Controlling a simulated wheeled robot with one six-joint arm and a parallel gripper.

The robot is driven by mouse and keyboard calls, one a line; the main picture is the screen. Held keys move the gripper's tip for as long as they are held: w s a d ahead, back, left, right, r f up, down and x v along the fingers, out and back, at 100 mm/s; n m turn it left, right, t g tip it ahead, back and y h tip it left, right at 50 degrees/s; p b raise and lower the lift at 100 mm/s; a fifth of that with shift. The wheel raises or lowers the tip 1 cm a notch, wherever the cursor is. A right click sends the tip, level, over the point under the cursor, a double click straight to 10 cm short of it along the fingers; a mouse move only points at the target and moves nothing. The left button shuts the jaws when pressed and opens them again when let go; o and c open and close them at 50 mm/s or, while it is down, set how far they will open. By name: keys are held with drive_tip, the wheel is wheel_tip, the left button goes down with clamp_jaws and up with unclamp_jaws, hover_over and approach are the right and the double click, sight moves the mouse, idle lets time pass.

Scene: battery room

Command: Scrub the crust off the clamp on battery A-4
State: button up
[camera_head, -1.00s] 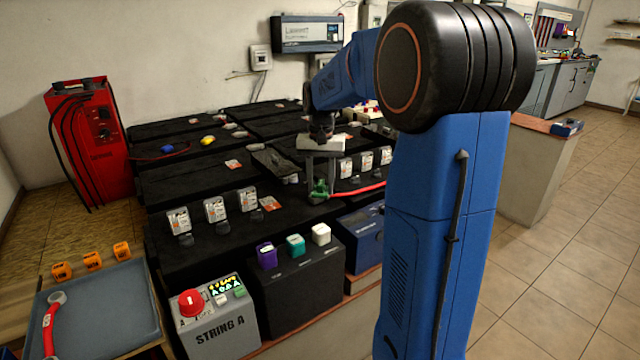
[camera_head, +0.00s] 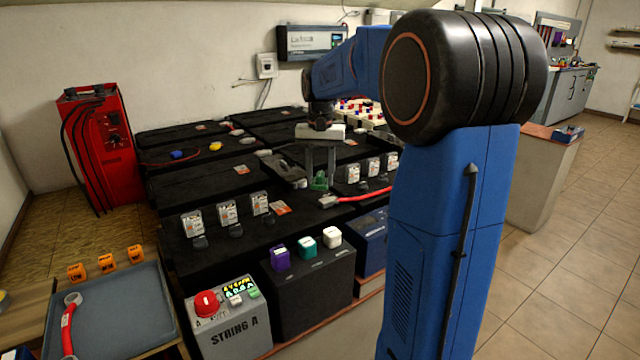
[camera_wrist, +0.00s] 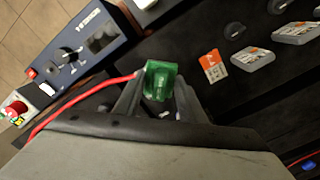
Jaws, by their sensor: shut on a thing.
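My gripper (camera_head: 319,178) points down over the black batteries and is shut on a small green block (camera_head: 319,182), probably a scrubbing tool. The block also shows between the fingertips in the wrist view (camera_wrist: 160,80). Just below and in front of it in the head view, a grey clamp (camera_head: 328,201) sits at the end of a red cable (camera_head: 365,194). The block looks slightly apart from the clamp. In the wrist view the block hides the cable's end. I cannot tell whether crust is on the clamp, nor read a battery label there.
Clear-capped units (camera_head: 228,212) and more (camera_head: 372,168) stand near the gripper. In front are the STRING A box (camera_head: 228,322), a blue box (camera_head: 370,238) and purple, teal and white blocks (camera_head: 306,243).

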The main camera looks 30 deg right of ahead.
drive_tip(key=shift+r, duration=1.35)
drive_tip(key=shift+f, duration=0.1)
